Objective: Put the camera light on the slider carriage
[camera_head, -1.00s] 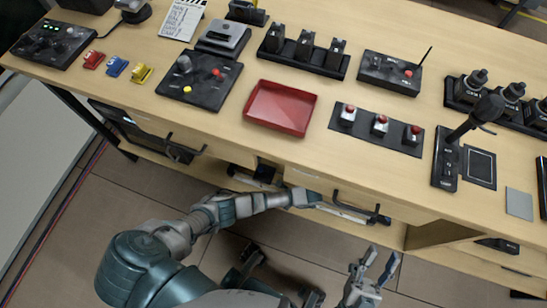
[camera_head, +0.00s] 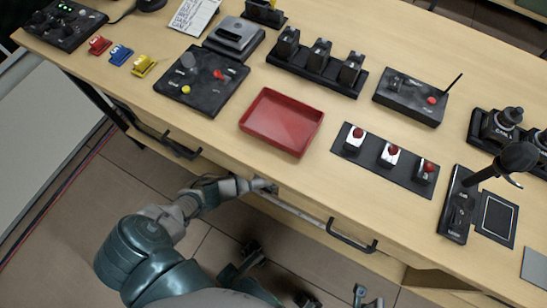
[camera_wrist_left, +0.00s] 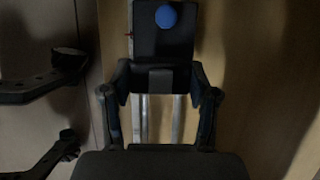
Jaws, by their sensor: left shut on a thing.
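My left gripper (camera_head: 262,187) is at the front of the desk, just under its edge, and looks small and partly hidden in the head view. In the left wrist view its fingers (camera_wrist_left: 160,85) are shut on a dark block (camera_wrist_left: 146,48) with a round blue disc on its face. Two pale metal rails (camera_wrist_left: 142,120) run behind it. A silver rail (camera_head: 300,211) runs along the desk front by this gripper. I cannot tell which part is the camera light or the carriage. My right gripper (camera_head: 367,298) shows only its fingertips at the bottom edge, apart and empty.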

